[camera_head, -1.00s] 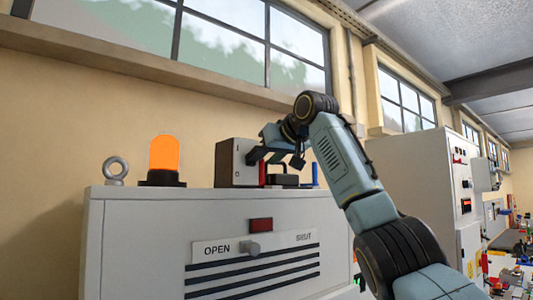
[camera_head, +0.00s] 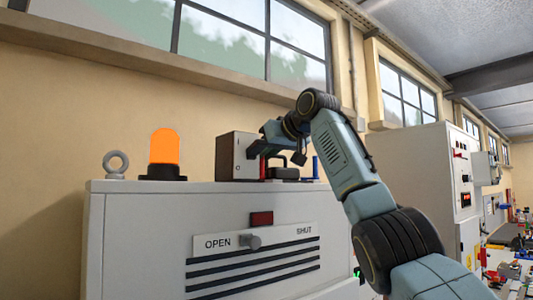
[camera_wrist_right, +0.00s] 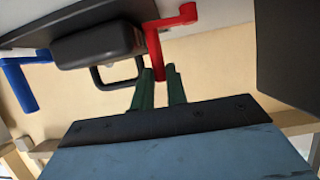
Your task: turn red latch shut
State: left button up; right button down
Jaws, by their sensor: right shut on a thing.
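The red latch (camera_head: 263,169) stands on top of the grey cabinet, beside a brown box with a pale front. In the right wrist view the red latch (camera_wrist_right: 155,45) is a bent bar with a round peg end, next to a dark block with a black loop handle. My right gripper (camera_head: 266,156) reaches over the cabinet top to it. In the right wrist view the green fingers of my right gripper (camera_wrist_right: 160,82) are on either side of the latch's lower end, shut on it. The fingertips are partly hidden in the head view. My left gripper is out of view.
A blue handle (camera_wrist_right: 22,80) is near the dark block. The cabinet front has an OPEN/SHUT plate with a grey knob (camera_head: 250,241) and a red block (camera_head: 262,218).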

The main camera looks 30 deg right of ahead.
jog(key=shift+w+n+y, duration=0.15)
jog(key=shift+n+y, duration=0.25)
jog(key=c, duration=1.4)
grip_release()
jog(key=shift+m+h, duration=0.3)
